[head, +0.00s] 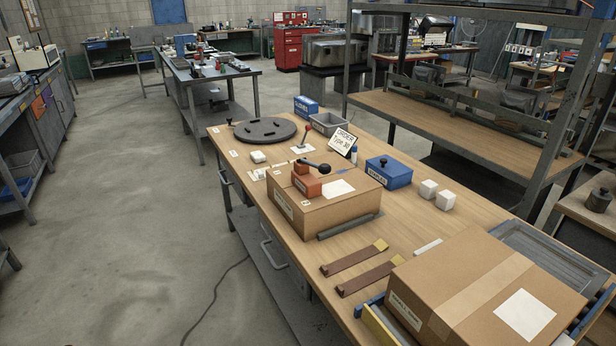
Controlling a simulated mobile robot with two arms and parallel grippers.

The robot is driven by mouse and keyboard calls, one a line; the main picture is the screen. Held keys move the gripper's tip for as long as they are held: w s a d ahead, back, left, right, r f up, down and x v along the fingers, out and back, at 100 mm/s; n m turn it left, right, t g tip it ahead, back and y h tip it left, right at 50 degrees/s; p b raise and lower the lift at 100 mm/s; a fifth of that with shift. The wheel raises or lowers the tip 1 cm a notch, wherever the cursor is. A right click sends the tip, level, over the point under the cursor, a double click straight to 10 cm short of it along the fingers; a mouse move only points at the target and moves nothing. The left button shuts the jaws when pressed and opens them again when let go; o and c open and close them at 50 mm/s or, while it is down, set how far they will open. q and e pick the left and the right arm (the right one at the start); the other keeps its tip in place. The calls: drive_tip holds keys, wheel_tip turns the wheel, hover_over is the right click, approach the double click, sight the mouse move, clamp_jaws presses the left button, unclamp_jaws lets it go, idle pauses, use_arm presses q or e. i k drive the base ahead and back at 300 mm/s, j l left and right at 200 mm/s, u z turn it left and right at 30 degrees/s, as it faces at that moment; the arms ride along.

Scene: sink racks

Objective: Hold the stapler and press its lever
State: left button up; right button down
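A small orange-red device (307,182), which looks like the stapler, sits on top of a closed cardboard box (345,208) in the middle of the workbench. A black lever (316,167) with a round knob shows above it, the knob toward the right. How far the lever can travel cannot be told. A white label lies on the box to the right of the device. A blue box (396,176) with a label that seems to read "STAPLES" stands behind and to the right. Neither of my grippers is in view.
A black round turntable (265,131), a red-knobbed lever (304,137) and an order sign (343,142) stand toward the back. Two brown strips (352,262) and a large taped carton (478,283) are in front. White blocks (428,189) lie at right.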

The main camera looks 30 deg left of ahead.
sight(325, 168)
drive_tip(key=i+j+z, duration=0.45)
drive_tip(key=j, duration=1.55)
drive_tip(key=j+z, duration=0.45)
drive_tip(key=j, duration=1.55)
